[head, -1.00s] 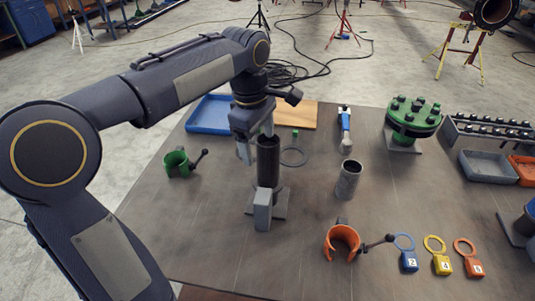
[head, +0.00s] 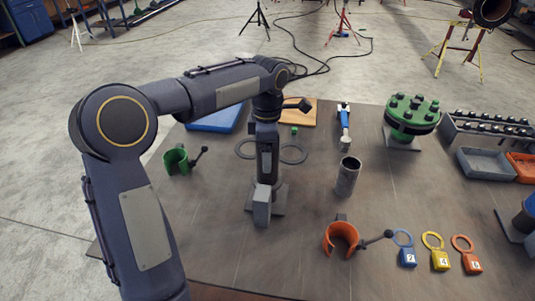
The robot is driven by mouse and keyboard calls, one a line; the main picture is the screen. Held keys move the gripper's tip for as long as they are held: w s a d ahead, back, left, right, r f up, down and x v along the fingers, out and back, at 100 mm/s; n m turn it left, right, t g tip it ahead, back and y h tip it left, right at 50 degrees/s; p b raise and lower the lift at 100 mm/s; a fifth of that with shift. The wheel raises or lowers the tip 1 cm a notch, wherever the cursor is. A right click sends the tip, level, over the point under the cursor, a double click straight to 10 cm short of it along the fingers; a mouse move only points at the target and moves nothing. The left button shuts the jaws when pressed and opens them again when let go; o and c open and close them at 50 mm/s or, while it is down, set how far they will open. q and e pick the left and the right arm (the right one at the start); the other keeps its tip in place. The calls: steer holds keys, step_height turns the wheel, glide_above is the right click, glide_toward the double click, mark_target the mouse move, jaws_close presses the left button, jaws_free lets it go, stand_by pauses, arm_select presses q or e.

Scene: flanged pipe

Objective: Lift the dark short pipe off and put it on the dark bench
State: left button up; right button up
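The dark short pipe (head: 275,168) stands upright at the middle of the dark bench (head: 215,235), over a grey base with a grey block (head: 262,208) in front. My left gripper (head: 266,160) is down at the pipe from above. One grey finger lies across the pipe's near side. The other finger is hidden, so I cannot tell whether the gripper grips the pipe. The pipe's top is hidden by the gripper. My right gripper is not in view.
A grey open pipe (head: 348,176) stands to the right. A green clamp (head: 176,161) is left, an orange clamp (head: 340,238) in front. Dark rings (head: 294,153) lie behind. Numbered tags (head: 440,259) and a green bolted flange (head: 411,116) are right. Bare bench lies front left.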

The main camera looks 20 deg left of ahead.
arm_select(q)
steer(key=shift+f, duration=0.1)
steer(key=shift+c, duration=0.2)
steer(key=c, duration=1.3)
steer(key=shift+o, duration=0.2)
steer(key=shift+r, duration=0.2)
steer(key=shift+r, duration=0.25)
steer(key=s+d+r+b, duration=0.1)
steer(key=s+d+r, duration=0.6)
steer(key=s+r, duration=0.5)
steer(key=shift+d+b, duration=0.15)
steer(key=shift+b, duration=0.15)
steer(key=shift+r, duration=0.15)
steer(key=shift+r+p, duration=2.45)
steer(key=shift+p, duration=0.3)
